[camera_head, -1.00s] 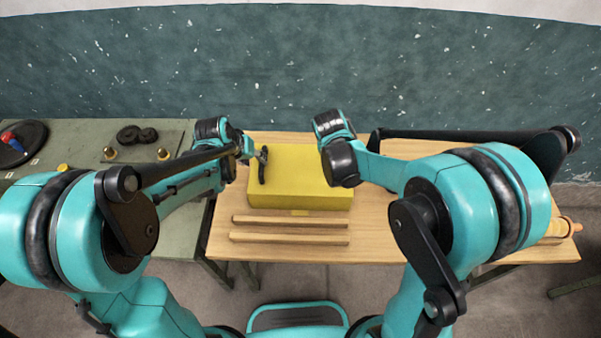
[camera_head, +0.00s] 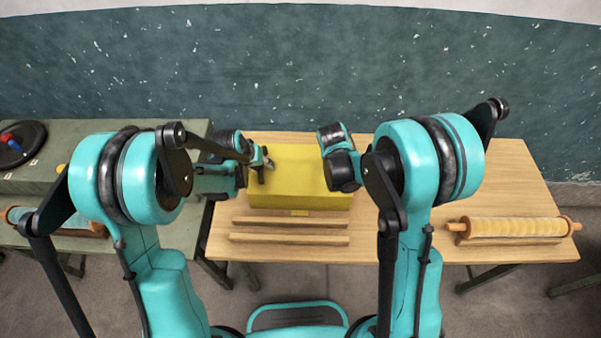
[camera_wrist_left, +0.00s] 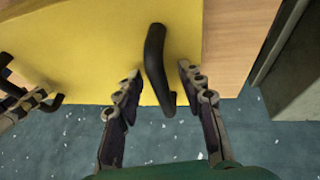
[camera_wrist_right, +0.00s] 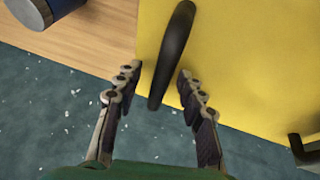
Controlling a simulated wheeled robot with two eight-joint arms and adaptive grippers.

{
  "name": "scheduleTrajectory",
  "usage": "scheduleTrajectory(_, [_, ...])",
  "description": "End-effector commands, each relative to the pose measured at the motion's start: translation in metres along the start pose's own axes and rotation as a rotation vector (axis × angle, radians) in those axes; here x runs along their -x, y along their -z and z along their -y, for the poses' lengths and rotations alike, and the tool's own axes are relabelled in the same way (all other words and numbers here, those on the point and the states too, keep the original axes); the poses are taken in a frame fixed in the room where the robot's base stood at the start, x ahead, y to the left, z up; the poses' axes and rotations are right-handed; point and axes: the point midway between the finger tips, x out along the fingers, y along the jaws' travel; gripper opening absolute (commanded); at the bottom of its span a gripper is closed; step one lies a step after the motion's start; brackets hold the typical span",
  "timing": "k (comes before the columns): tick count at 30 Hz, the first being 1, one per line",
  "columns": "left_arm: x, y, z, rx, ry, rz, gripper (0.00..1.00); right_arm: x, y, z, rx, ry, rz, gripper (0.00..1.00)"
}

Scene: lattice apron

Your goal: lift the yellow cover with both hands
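The yellow cover (camera_head: 300,185) is a box shape on the wooden table, with a black handle at each side. My left gripper (camera_head: 267,160) is at its left side. In the left wrist view the left gripper (camera_wrist_left: 155,85) is open, its fingers apart on either side of the left black handle (camera_wrist_left: 154,60). In the right wrist view my right gripper (camera_wrist_right: 157,80) is open, with the right black handle (camera_wrist_right: 172,55) between its separated fingers. In the head view the right fingers are hidden behind my right wrist. What lies under the cover is hidden.
Two wooden strips (camera_head: 290,221) lie in front of the cover on the wooden table (camera_head: 480,190). A rolling pin (camera_head: 515,228) lies at the table's right. A green table (camera_head: 60,190) on the left holds a dark round plate (camera_head: 20,142). A speckled wall stands behind.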

Motion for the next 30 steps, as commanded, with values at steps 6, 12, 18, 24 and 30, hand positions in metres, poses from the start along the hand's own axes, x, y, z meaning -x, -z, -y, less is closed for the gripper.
scheduleTrajectory(6, [0.000,0.000,0.000,0.000,0.000,0.000,0.00,0.000,0.000,0.000,0.000,0.000,0.000,0.00])
scheduleTrajectory(12, [0.000,0.000,0.000,0.000,0.000,0.000,0.00,0.000,0.000,0.000,0.000,0.000,0.000,0.00])
scheduleTrajectory(18, [0.001,0.001,0.000,0.000,-0.001,-0.001,0.00,0.001,0.001,0.000,0.000,0.000,-0.001,0.00])
scheduleTrajectory(24, [0.007,0.003,-0.002,0.000,0.000,-0.001,0.00,0.007,0.003,-0.002,0.000,0.000,-0.001,0.00])
scheduleTrajectory(30, [0.022,0.009,-0.005,0.000,-0.001,-0.001,0.00,0.022,0.009,-0.005,0.000,0.000,-0.001,0.00])
